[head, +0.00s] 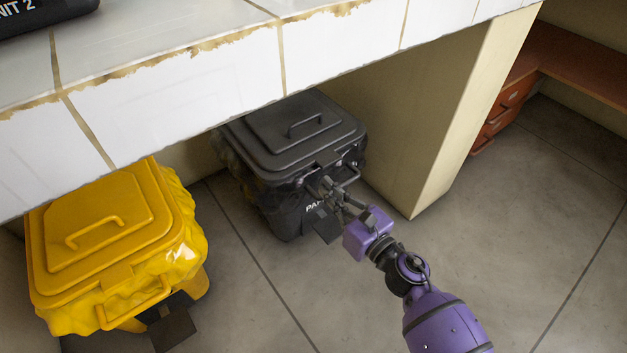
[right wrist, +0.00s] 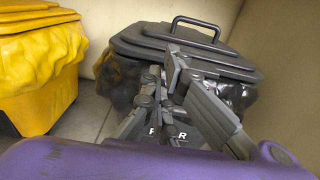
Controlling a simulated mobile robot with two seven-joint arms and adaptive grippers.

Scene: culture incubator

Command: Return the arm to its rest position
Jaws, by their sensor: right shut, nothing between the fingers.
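My right gripper (head: 330,188) reaches in from the lower right in the head view, on a purple arm. It is shut with nothing between its fingers. Its fingertips are in front of the black lidded bin, near the front handle; I cannot tell whether they touch. In the right wrist view the shut fingers (right wrist: 165,85) overlap the front of the bin. My left gripper is not in view.
The black bin (head: 305,133) stands under the white tiled counter (head: 190,110), lid closed. A yellow lidded bin (head: 110,235) stands to its left. A beige wall panel (head: 445,120) is to the right. The grey floor (head: 520,230) at the right is clear.

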